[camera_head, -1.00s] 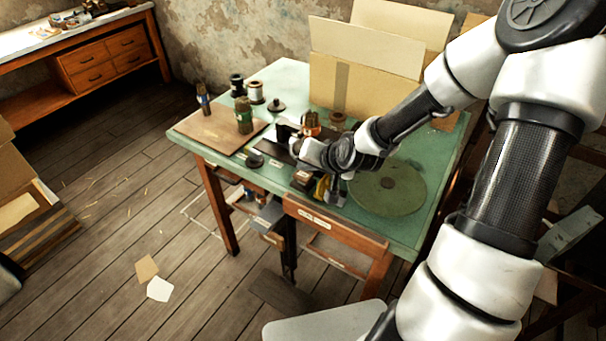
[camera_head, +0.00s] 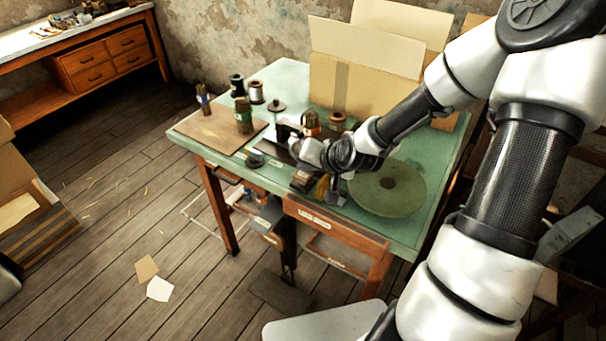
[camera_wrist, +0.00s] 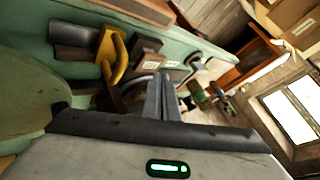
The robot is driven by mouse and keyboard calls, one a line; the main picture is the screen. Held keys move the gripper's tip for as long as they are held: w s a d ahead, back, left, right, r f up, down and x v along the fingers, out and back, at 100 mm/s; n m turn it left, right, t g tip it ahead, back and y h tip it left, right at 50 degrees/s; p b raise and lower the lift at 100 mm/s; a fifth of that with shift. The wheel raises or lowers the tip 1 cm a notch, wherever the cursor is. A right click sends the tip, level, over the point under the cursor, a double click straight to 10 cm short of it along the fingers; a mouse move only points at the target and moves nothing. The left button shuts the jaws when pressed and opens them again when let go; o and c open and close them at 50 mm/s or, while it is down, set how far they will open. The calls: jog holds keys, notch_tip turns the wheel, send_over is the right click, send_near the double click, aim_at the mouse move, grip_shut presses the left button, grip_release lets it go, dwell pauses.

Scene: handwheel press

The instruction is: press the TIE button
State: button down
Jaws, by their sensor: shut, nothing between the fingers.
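My gripper (camera_wrist: 164,98) shows in the wrist view with its two fingers together and nothing between them. It is over the green table's front part, and in the head view the arm hides much of it. A round black knob (camera_head: 254,159) sits at the table's front edge, left of my gripper. A round dark part (camera_wrist: 193,58) also shows in the wrist view, beyond the fingertips, near small white labels (camera_wrist: 172,64). The label lettering is too small to read, so I cannot tell which part is the TIE button.
A yellow handle (camera_wrist: 113,57) stands left of the fingers in the wrist view. A round green disc (camera_head: 387,188) lies right of my wrist. Spools (camera_head: 256,92), a bottle (camera_head: 243,115) and a cardboard box (camera_head: 350,85) stand on the table (camera_head: 290,73). A brown board (camera_head: 210,127) lies at the left.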

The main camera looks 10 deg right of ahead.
aim_at(305, 178)
jog(key=shift+f, duration=0.15)
jog(key=shift+f+b, duration=0.3)
jog(key=shift+f+b, duration=0.65)
jog(key=shift+f, duration=0.2)
dwell(0.9)
jog(key=shift+r, duration=0.15)
jog(key=shift+r+p, duration=1.15)
jog(key=shift+p, duration=0.05)
notch_tip(305, 178, up, 5)
jog(key=p, duration=0.5)
jog(key=shift+r, duration=0.1)
dwell(0.4)
